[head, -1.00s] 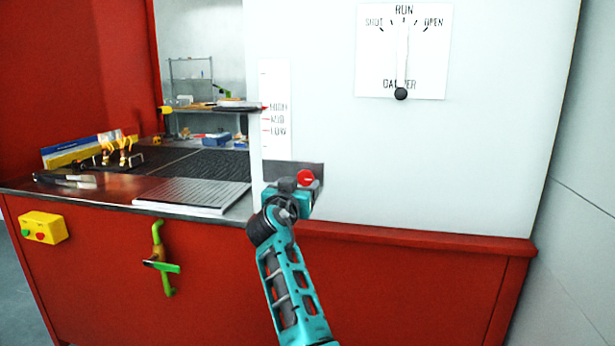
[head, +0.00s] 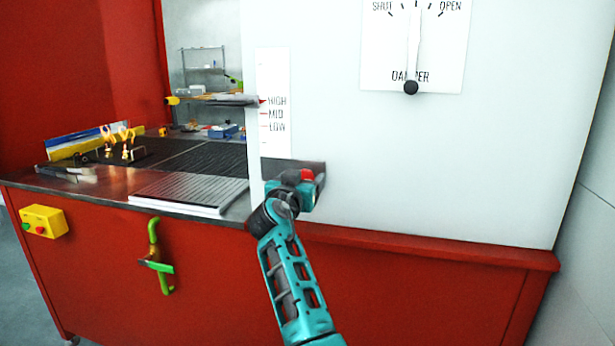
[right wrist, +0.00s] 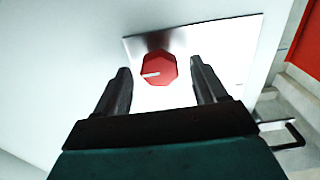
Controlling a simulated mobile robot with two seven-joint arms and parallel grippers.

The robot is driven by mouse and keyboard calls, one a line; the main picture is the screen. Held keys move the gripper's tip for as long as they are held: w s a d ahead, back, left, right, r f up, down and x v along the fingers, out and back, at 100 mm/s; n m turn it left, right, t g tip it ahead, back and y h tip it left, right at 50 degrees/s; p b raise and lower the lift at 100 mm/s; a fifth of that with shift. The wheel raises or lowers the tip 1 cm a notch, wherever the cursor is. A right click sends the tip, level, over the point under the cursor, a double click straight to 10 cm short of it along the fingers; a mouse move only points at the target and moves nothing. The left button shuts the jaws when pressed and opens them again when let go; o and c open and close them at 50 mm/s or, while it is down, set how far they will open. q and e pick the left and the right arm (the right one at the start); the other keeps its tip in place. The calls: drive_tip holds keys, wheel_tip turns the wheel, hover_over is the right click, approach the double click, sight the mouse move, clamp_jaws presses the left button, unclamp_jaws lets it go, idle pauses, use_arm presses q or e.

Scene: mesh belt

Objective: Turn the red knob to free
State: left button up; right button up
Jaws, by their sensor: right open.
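The red knob (right wrist: 159,68) is octagonal with a white pointer line, on a shiny metal plate (right wrist: 222,48) on the white wall. In the right wrist view the line points to the left, slightly downward. In the head view the knob (head: 307,175) shows only partly behind my right gripper (head: 300,185). My right gripper (right wrist: 160,88) is open. In the right wrist view its fingers stand left and right of the knob, with the knob in the gap, and I cannot tell whether they touch it. No lettering is readable on the plate. My left gripper is not in view.
A damper lever (head: 411,87) hangs on a white dial panel at upper right. A HIGH/MID/LOW scale (head: 274,100) is left of it. A red ledge (head: 430,250) runs below the wall. A yellow button box (head: 44,221) and green handle (head: 160,262) are on the red front.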

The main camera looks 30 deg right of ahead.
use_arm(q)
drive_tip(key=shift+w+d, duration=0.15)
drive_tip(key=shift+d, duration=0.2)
use_arm(e)
drive_tip(key=shift+w+d, duration=0.2)
drive_tip(key=shift+c, duration=0.4)
drive_tip(key=c, duration=1)
